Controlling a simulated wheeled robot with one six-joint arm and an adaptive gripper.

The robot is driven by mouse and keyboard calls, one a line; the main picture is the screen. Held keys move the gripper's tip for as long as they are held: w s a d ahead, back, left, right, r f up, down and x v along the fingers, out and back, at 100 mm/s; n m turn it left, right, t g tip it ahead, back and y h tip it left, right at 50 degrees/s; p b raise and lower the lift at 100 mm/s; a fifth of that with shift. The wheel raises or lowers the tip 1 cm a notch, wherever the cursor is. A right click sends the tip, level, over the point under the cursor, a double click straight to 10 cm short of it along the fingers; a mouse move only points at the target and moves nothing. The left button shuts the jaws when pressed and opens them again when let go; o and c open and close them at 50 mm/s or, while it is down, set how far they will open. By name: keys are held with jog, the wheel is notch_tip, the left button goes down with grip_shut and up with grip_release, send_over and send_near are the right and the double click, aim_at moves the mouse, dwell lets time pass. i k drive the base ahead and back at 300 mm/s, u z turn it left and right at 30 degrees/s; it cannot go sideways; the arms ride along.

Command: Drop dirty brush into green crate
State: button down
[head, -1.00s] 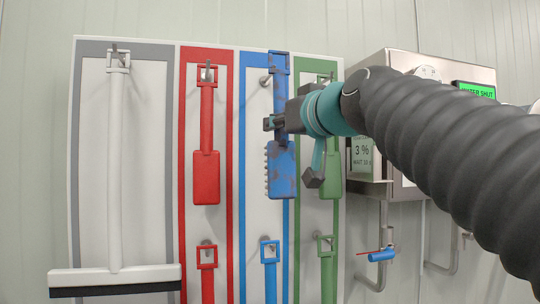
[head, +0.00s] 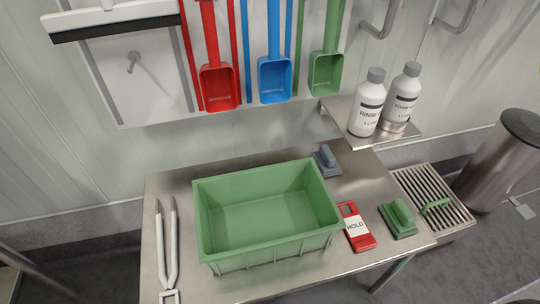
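The green crate (head: 222,258) stands upright on the steel table, with its open top facing up. I see nothing inside it. The dirty brush, blue with brown stains, is not in view now; it showed only in the earlier view, hanging upright at the tool board with my gripper at its handle. My gripper and arm are out of view now.
On the steel table (head: 165,187) lie tongs (head: 167,250), a red HOLD tag (head: 355,227), a green hand brush (head: 397,217) and a grey-blue one (head: 327,160). Two bottles (head: 367,105) stand on a shelf behind. Red, blue and green scoops (head: 273,78) hang above.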

aim_at(270, 222)
jog(key=k, duration=1.5)
jog(key=z, duration=0.05)
